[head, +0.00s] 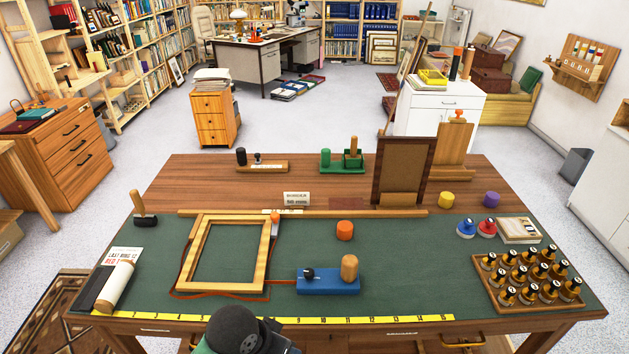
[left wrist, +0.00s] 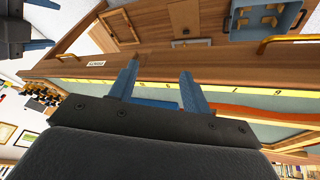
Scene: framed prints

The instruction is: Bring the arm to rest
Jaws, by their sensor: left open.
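My left gripper (left wrist: 158,82) is open and empty in the left wrist view, its two blue fingers well apart. It points toward the wooden front of the workbench, near its yellow measuring strip (left wrist: 120,86). In the head view a dark rounded part of my arm shows at the bottom edge, in front of the bench; the fingers are not visible there. My right gripper (left wrist: 57,24) shows at the upper left of the left wrist view, its two blue fingers apart with nothing seen between them.
The green-topped bench (head: 400,260) holds a wooden frame (head: 195,255), a blue block (head: 328,284), an orange cylinder (head: 345,230), a tray of bottles (head: 478,272) and a dark upright frame (head: 402,170). A brass drawer handle (left wrist: 290,40) juts from the bench front.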

